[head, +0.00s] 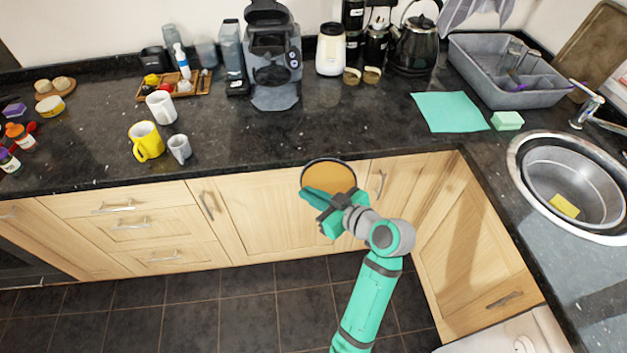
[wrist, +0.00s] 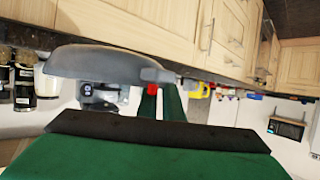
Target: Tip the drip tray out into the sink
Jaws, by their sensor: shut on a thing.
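My gripper (head: 321,203) is shut on the drip tray (head: 330,176), a round, dark-rimmed tray with a brown-orange surface, likely liquid. It is held in front of the wooden cabinet doors, just off the worktop's front edge, and looks roughly level. In the wrist view the drip tray (wrist: 100,63) is a grey, shallow bowl shape with a small tab at the fingers (wrist: 160,100). The round metal sink (head: 560,168) is at the far right, well apart from the tray. A yellow sponge (head: 564,205) lies inside it.
The coffee machine (head: 273,55) stands at the back of the dark worktop (head: 250,135). A yellow mug (head: 147,141) and a small grey cup (head: 180,148) stand left of the tray. A teal cloth (head: 450,111), green sponge (head: 507,120), grey basin (head: 500,85) and faucet (head: 586,105) are near the sink.

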